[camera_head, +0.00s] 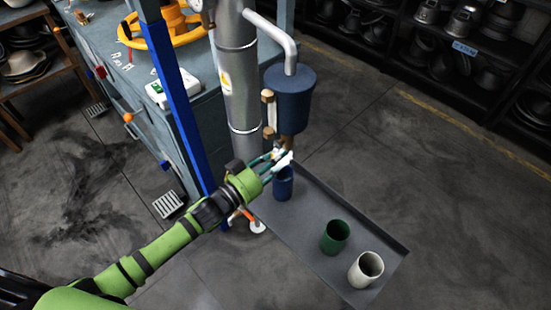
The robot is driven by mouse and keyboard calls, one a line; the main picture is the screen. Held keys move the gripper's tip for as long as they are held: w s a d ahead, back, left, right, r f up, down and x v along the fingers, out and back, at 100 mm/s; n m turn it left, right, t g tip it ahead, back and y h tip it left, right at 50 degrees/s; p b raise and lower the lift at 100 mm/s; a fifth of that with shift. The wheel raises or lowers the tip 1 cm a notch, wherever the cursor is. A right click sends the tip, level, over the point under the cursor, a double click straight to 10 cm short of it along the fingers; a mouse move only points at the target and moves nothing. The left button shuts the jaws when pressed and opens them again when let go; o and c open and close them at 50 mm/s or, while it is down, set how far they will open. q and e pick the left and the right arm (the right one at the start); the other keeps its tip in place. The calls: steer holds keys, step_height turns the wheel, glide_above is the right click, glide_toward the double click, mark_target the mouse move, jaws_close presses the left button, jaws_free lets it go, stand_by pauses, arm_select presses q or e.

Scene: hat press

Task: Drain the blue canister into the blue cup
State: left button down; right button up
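The blue canister (290,92) hangs beside a grey metal column, with a pale pipe running into its top and a brownish outlet (287,141) beneath it. The blue cup (283,188) stands upright on the dark tray, below the outlet. My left gripper (281,160) is just under the outlet and above the cup, its fingers at a small white part (284,157). The fingers partly hide that part and the cup's rim. I cannot tell whether they grip it. No flow of liquid is visible. My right gripper is not in view.
A green cup (335,237) and a white cup (366,269) stand on the tray (310,247), to the right. A blue post (180,100) and a workbench (205,100) are left of the column. Shelves line the back right; open floor lies right of the tray.

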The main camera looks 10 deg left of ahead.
arm_select(q)
steer(key=shift+d+r+n, duration=0.1)
steer(key=shift+n, duration=0.2)
steer(key=s+d+r+n+p, duration=0.2)
steer(key=r+n+p, duration=0.3)
steer(key=n, duration=1.2)
steer(key=shift+d, duration=0.55)
steer(key=shift+n, duration=0.4)
steer(key=c, duration=1)
jaws_free()
steer(key=v, duration=1.2)
